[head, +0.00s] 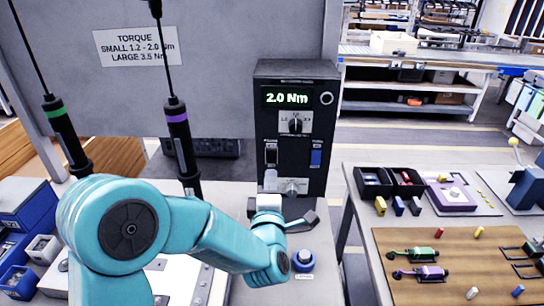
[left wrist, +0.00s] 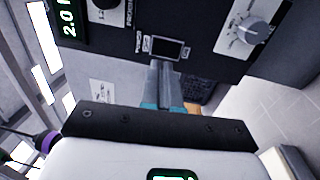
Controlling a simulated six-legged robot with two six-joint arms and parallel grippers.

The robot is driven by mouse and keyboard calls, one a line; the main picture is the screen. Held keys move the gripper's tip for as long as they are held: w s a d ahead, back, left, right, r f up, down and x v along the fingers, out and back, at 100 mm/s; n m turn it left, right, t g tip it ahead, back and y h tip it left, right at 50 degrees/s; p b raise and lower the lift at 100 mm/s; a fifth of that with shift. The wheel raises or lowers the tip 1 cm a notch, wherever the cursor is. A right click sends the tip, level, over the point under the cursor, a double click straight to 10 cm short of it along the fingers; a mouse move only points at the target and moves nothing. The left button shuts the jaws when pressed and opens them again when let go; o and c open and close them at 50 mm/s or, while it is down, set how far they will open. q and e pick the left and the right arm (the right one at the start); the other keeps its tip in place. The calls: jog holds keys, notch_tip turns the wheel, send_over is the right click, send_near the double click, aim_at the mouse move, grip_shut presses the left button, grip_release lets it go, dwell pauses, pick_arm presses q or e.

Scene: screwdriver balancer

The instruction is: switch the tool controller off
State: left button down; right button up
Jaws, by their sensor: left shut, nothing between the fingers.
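The tool controller (head: 262,105) is a black upright box with a lit green display (head: 287,98) reading 2.0 Nm. A selector knob (head: 295,124) sits under the display, with a small dark rocker switch (head: 271,155) at lower left and a grey knob (head: 291,187) near the bottom. My left gripper (head: 270,181) is shut and empty just below the rocker. In the left wrist view its fingertips (left wrist: 164,68) are close to the framed rocker (left wrist: 166,48); I cannot tell whether they touch. The grey knob (left wrist: 250,31) is to the right there. My right gripper is not in view.
Two hanging screwdrivers, one green-banded (head: 64,132) and one purple-banded (head: 180,130), are left of the controller. A torque sign (head: 136,45) is on the grey panel. A side table (head: 362,212) with bins and tools stands right.

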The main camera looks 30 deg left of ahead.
aim_at(272, 154)
pick_arm(q)
jog(key=p+x, duration=0.1)
jog(key=x, duration=0.1)
jog(key=p+x, duration=0.1)
jog(key=x, duration=0.2)
jog(key=shift+w+a+r, duration=0.1)
jog(key=shift+w+r, duration=0.05)
jog(key=shift+r, duration=0.1)
jog(key=shift+w+a+f, duration=0.1)
jog(key=shift+w+f, duration=0.05)
jog(key=shift+w, duration=0.3)
jog(key=shift+s, duration=0.1)
jog(key=shift+a+f+b, duration=0.1)
jog(key=shift+f+b, duration=0.05)
jog(key=shift+b, duration=0.5)
jog(key=shift+r, duration=0.3)
